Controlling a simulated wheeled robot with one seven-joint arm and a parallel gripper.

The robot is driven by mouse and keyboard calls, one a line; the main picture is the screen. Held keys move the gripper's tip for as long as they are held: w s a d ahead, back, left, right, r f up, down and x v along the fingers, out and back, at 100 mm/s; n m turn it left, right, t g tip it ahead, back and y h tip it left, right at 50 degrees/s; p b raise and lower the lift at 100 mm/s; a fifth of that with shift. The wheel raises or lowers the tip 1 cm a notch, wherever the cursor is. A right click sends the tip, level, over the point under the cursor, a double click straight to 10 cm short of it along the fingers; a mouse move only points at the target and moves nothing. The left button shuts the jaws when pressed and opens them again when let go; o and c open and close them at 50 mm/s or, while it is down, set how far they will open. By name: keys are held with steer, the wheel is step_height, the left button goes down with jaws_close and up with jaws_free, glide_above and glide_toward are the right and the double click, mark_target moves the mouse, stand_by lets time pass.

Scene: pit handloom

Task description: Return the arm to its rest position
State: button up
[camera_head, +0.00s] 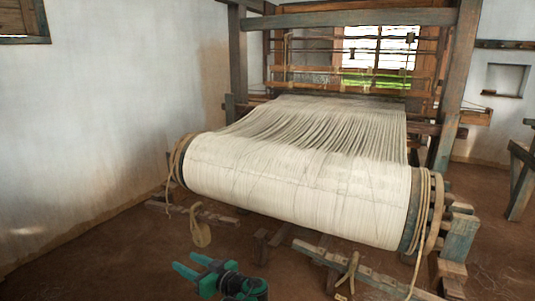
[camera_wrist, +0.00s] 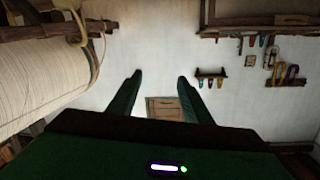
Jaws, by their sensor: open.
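My gripper (camera_head: 195,266) is at the bottom of the head view, low in front of the loom's warp roll. Its green fingers are apart with nothing between them. In the wrist view my gripper (camera_wrist: 158,82) also shows two separated dark green fingers and an empty gap. The large roll of white warp (camera_head: 300,190) lies behind it and to the right in the head view. The roll's end (camera_wrist: 45,75) fills the left side of the wrist view. The rest of my arm is mostly hidden below the head view.
The wooden loom frame (camera_head: 468,80) stands behind the roll. Ropes hang at both roll ends, one with a weight (camera_head: 201,235). Wooden beams (camera_head: 325,257) lie low under the roll. A small shelf (camera_wrist: 212,73) is on the wall. The floor (camera_head: 100,265) at left is clear.

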steer(key=w+d+r+m+t+h, duration=0.25)
steer(key=w+d+m+h, duration=0.2)
steer(key=w+d, duration=0.55)
steer(key=w+d+r+m+t+h, duration=0.2)
steer(key=w+d+m+t+h, duration=0.25)
steer(key=d, duration=1.05)
steer(key=s+d+r+m+g+h, duration=0.15)
steer(key=d+m+g+h, duration=0.6)
steer(key=d, duration=2.05)
steer(key=s+d+r+m+g+h, duration=0.1)
steer(key=s+d+g, duration=0.1)
steer(key=s+d, duration=0.65)
steer(key=s+d+r+g+h, duration=0.15)
steer(key=s+d, duration=0.45)
steer(key=s, duration=0.6)
steer(key=s+a+r+n+g+y, duration=0.1)
steer(key=s+r, duration=0.3)
steer(key=s, duration=0.9)
steer(key=s+a+r+n+g+y, duration=0.1)
steer(key=s+r+g+y, duration=0.2)
steer(key=s, duration=1.1)
steer(key=shift+a+r+g+y, duration=0.25)
steer(key=shift+r+g+y, duration=0.15)
steer(key=shift+r+y, duration=0.3)
